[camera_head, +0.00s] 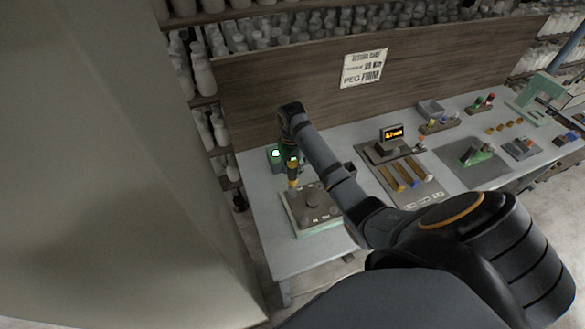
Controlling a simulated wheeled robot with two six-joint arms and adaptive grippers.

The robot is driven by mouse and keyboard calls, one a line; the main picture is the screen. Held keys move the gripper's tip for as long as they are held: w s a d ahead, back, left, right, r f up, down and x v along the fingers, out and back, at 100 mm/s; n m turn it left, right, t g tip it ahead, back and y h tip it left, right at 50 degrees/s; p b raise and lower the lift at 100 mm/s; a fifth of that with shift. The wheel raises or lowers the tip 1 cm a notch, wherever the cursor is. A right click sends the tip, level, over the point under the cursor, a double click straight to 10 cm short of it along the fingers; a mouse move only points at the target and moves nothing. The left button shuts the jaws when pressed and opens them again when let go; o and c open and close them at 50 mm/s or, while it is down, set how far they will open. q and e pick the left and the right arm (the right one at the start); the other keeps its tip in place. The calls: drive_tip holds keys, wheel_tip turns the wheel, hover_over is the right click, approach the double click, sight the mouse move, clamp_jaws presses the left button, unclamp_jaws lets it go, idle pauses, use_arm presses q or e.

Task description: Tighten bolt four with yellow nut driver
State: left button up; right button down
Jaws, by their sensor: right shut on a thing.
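My right arm reaches across the bench, and its gripper (292,160) points down at the left end. It is shut on the yellow nut driver (293,173), which hangs upright below it. The driver's lower end is at the back left part of a brown plate (325,213) on a pale green base. Several dark bolts and a round knob show on the plate. I cannot tell which one is bolt four, or whether the driver touches a bolt. My left gripper is not in view.
A green device with lit spots (276,155) stands behind the gripper. A lit display (392,133) stands behind a tool mat (425,189) with yellow-handled tools. A wooden back panel (280,90) closes the rear. The bench's front left corner (280,262) is clear.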

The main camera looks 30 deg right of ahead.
sight(292, 161)
drive_tip(key=shift+s+f, duration=0.1)
drive_tip(key=shift+f, duration=0.6)
idle(0.4)
drive_tip(key=shift+f, duration=0.15)
idle(1.2)
drive_tip(key=shift+s+a+f, duration=0.1)
drive_tip(key=shift+s+f, duration=0.1)
drive_tip(key=shift+f, duration=0.15)
idle(2.4)
drive_tip(key=shift+w+r, duration=0.3)
drive_tip(key=shift+r, duration=0.65)
wheel_tip(292, 161, up, 4)
drive_tip(key=shift+s+f, duration=0.1)
drive_tip(key=shift+f, duration=0.1)
drive_tip(key=shift+r, duration=0.5)
